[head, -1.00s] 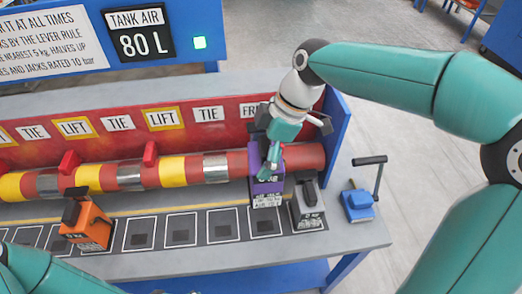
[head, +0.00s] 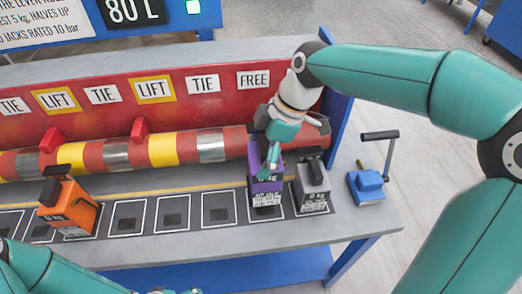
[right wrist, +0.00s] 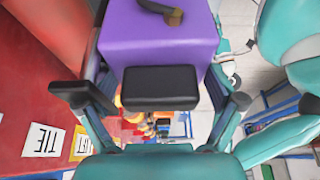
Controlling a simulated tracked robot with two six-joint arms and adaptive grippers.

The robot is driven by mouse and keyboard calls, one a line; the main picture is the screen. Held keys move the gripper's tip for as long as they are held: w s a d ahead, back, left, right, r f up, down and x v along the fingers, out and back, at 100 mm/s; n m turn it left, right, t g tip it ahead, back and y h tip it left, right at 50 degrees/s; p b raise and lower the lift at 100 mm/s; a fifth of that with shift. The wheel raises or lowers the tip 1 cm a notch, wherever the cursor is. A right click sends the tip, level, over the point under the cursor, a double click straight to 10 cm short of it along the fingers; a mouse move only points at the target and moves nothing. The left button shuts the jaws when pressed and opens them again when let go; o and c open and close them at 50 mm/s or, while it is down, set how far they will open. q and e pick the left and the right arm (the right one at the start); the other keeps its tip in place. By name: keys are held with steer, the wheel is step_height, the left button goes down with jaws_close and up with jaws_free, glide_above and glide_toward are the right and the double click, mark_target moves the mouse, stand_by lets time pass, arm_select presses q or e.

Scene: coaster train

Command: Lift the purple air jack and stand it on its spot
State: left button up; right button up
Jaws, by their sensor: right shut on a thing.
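The purple air jack (head: 264,187) is upright at the right part of the bench, over the marked square just left of the grey jack (head: 313,185). My right gripper (head: 270,160) is shut on its upper part from above. I cannot tell whether its base touches the bench. In the right wrist view the purple jack (right wrist: 160,40) fills the top middle, with a black pad in front of it between the fingers. A bit of my left arm shows at the bottom left of the head view; its gripper is at the picture's edge, too cut off to read.
An orange jack (head: 68,208) stands on the left. Several empty marked squares lie between it and the purple jack. A striped pipe (head: 180,151) runs behind, below LIFT, TIE and FREE labels. A blue hand pump (head: 368,186) stands on the right end.

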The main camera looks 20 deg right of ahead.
steer(key=shift+f+b, duration=2.15)
steer(key=shift+f, duration=0.5)
steer(key=shift+f+b, duration=0.35)
steer(key=shift+f, duration=0.05)
steer(key=o, duration=1.5)
steer(key=shift+c, duration=0.2)
steer(key=shift+f, duration=0.15)
steer(key=v, duration=1.1)
steer(key=shift+r, duration=0.35)
steer(key=shift+d+r, duration=0.15)
steer(key=shift+r, duration=0.05)
